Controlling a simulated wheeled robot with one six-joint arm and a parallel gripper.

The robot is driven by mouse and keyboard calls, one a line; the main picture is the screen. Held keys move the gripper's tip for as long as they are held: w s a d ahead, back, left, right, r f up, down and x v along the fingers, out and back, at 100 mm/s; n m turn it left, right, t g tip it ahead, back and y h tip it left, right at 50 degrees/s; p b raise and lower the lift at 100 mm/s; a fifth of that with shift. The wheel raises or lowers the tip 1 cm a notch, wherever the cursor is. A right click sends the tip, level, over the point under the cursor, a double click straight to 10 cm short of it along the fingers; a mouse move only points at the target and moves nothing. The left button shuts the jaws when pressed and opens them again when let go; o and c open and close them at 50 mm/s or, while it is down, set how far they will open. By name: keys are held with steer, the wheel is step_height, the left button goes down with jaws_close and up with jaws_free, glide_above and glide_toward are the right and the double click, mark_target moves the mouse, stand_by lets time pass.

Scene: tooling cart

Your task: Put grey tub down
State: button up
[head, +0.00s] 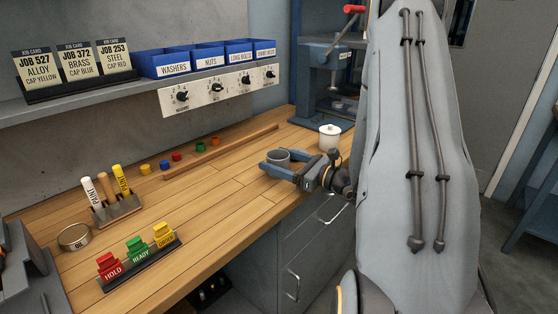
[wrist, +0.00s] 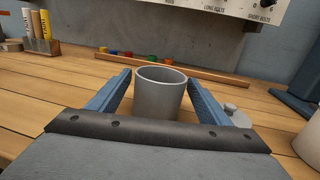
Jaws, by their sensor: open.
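The grey tub (head: 279,157) stands upright on the wooden bench near its front edge. My gripper (head: 275,162) is open, with its two blue fingers on either side of the tub. In the wrist view the tub (wrist: 159,93) sits between the fingers of my gripper (wrist: 158,95), with a visible gap on each side. The tub's base is partly hidden behind the gripper's dark front edge.
A white lidded pot (head: 330,137) stands on the bench just right of my gripper. A wooden strip (head: 221,152) and several coloured caps lie behind. A paint-marker holder (head: 117,209) and button blocks (head: 138,262) are at left. The bench between is clear.

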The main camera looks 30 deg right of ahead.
steer(key=shift+s+a+f, duration=0.1)
steer(key=shift+s+f, duration=0.1)
steer(key=shift+f, duration=0.6)
steer(key=shift+r+p, duration=0.45)
steer(key=v, duration=0.4)
steer(key=b+v, duration=0.1)
steer(key=v, duration=0.2)
steer(key=r+b+v, duration=0.1)
steer(key=v, duration=0.3)
steer(key=shift+s+d, duration=0.25)
steer(key=shift+d, duration=0.15)
